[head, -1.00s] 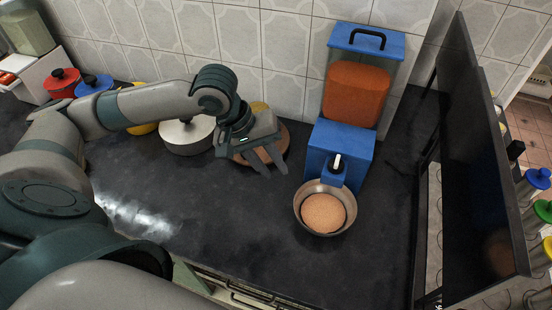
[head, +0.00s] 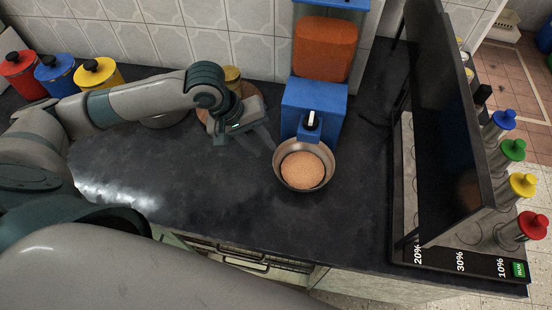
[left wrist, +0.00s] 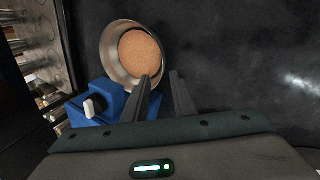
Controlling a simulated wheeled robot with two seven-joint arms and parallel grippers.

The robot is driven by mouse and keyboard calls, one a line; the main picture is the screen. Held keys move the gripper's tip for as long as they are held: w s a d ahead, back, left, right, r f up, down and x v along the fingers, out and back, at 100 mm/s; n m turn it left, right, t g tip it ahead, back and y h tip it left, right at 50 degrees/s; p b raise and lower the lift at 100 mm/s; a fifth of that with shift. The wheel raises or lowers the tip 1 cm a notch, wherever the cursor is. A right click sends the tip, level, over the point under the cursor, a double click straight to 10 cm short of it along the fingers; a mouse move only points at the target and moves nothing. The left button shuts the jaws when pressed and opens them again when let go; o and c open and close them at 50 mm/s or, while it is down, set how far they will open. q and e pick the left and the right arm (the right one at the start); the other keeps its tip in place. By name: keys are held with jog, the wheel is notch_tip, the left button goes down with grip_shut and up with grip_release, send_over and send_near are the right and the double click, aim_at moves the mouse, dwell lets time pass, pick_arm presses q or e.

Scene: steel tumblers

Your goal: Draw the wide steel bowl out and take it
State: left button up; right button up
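The wide steel bowl (head: 278,175) stands on the dark counter under the blue dispenser (head: 313,105). Tan grainy contents (head: 303,170) fill its lower part. My left gripper (head: 268,146) is open and empty, just to the upper left of the bowl in the head view. In the left wrist view, the bowl (left wrist: 113,55) is past the fingertips of the left gripper (left wrist: 160,78). One finger overlaps its rim in the picture and the other lies outside it. I cannot tell whether either touches it. My right gripper is out of view.
A black panel (head: 445,120) stands right of the dispenser, with a rack of steel tumblers with coloured lids (head: 512,150) beyond. Red (head: 20,75), blue (head: 55,73) and yellow (head: 98,75) canisters stand at the back left. The counter left of the bowl is clear.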

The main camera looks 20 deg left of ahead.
aim_at(276, 161)
pick_arm(q)
jog(key=p+x, duration=0.1)
jog(key=x, duration=0.8)
jog(key=shift+d+f, duration=0.2)
jog(key=shift+f, duration=0.15)
jog(key=shift+c, duration=0.4)
grip_shut()
